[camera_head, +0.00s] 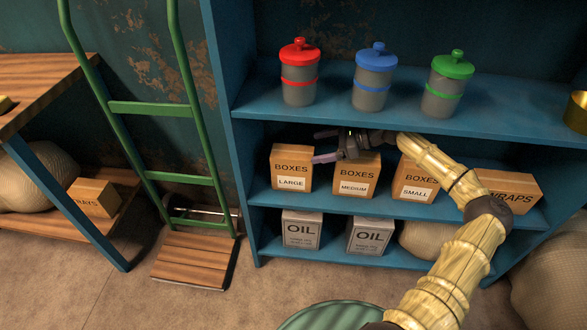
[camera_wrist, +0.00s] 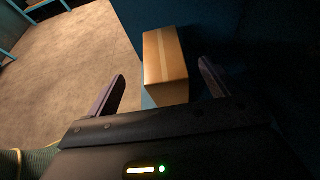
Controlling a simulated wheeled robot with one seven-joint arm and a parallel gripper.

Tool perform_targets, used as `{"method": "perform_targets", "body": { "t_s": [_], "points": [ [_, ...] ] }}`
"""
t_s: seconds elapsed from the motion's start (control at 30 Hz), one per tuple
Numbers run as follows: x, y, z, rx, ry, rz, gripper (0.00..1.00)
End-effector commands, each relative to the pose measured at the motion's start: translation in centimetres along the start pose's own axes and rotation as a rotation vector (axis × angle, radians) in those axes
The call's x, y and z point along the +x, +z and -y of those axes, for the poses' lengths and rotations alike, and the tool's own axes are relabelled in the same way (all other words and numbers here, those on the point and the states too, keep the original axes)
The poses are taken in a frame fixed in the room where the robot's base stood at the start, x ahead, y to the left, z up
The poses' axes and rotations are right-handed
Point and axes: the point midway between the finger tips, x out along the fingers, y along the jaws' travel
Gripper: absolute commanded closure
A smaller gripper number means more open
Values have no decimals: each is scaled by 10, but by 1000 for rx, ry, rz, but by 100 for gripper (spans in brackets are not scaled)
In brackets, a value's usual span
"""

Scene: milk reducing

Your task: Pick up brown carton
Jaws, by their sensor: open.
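Several brown cartons stand on the middle shelf: the one labelled BOXES LARGE (camera_head: 291,167) at the left, BOXES MEDIUM (camera_head: 357,173) beside it, BOXES SMALL (camera_head: 415,178), and WRAPS (camera_head: 510,191) at the right. My gripper (camera_head: 316,146) is open and empty in front of the shelf, near the top of the MEDIUM carton, with its fingers pointing left toward the LARGE carton. In the wrist view, a brown taped carton (camera_wrist: 166,56) lies ahead between the two spread fingers, apart from them. It appears to be the LARGE one; its label is hidden there.
The blue shelf board (camera_head: 410,110) above holds red, blue and green-lidded canisters. Two OIL boxes (camera_head: 301,231) and a sack stand below. A green hand truck (camera_head: 165,108) stands left of the shelf. Another brown carton (camera_head: 94,198) sits under the wooden bench.

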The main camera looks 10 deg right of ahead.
Motion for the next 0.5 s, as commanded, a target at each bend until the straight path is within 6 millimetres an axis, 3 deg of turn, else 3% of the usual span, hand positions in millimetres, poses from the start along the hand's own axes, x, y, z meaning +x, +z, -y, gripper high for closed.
{"method": "perform_targets", "body": {
  "t_s": [0.17, 0.5],
  "points": [
    [16, -2, 0, 1, -2, -1, 13],
    [18, -3, 1, 2, -6, -1, 13]
  ]
}}
